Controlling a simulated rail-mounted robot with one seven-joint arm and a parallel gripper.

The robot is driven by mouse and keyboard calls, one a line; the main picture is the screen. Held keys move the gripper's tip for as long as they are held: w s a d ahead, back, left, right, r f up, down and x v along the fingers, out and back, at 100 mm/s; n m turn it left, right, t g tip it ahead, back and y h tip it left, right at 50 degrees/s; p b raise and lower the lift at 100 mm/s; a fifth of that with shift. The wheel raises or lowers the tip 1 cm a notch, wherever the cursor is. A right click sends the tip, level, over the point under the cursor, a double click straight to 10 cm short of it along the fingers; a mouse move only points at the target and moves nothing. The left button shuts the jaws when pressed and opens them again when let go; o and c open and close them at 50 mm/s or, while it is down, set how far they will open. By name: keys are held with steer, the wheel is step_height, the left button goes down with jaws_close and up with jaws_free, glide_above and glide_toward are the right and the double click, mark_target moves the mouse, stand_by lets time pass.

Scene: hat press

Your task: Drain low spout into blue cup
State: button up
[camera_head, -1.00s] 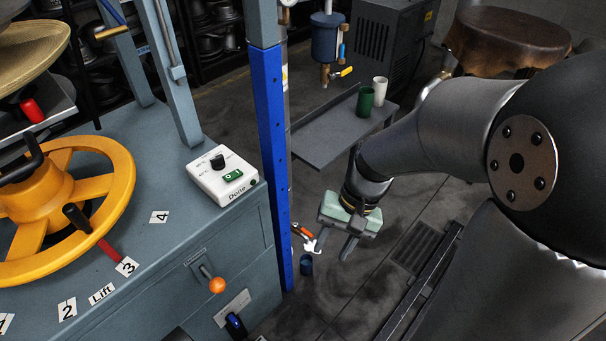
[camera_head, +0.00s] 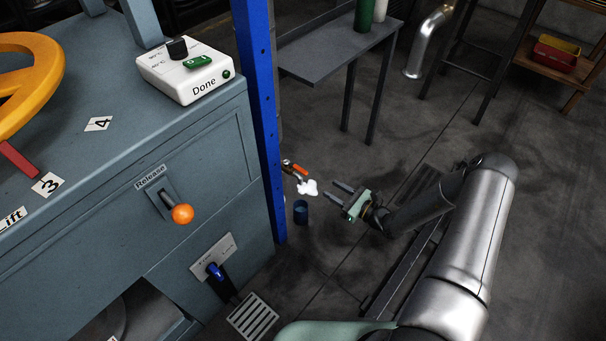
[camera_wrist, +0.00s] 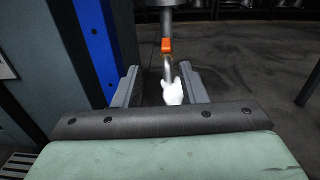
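The low spout (camera_head: 290,167) has an orange-red handle (camera_head: 300,170) and sits low beside the blue post. A white puff (camera_head: 308,188) hangs at its outlet. The blue cup (camera_head: 301,212) stands upright on the floor below the spout. My gripper (camera_head: 330,190) is low, to the right of the spout and cup, fingers pointing left towards them. In the wrist view my gripper (camera_wrist: 160,72) has its fingers wide apart with nothing held. The orange handle (camera_wrist: 167,45) and white puff (camera_wrist: 173,92) show between and beyond the fingers. The cup is not visible in that view.
The blue post (camera_head: 260,110) and press cabinet (camera_head: 185,160) stand left of the spout. A floor grate (camera_head: 252,316) lies at the cabinet's foot. A grey side table (camera_head: 335,50) holds a green cup (camera_head: 364,14). Floor right of my gripper is mostly open.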

steer(key=f, duration=0.1)
steer(key=b, duration=0.5)
glide_toward(296, 166)
steer(key=shift+m, duration=0.3)
steer(key=x, duration=0.8)
steer(key=shift+w+a+f, duration=0.15)
steer(key=shift+w+a, duration=0.1)
steer(key=shift+a, duration=0.05)
steer(key=shift+w+a, duration=0.35)
steer(key=shift+a, duration=0.1)
jaws_close()
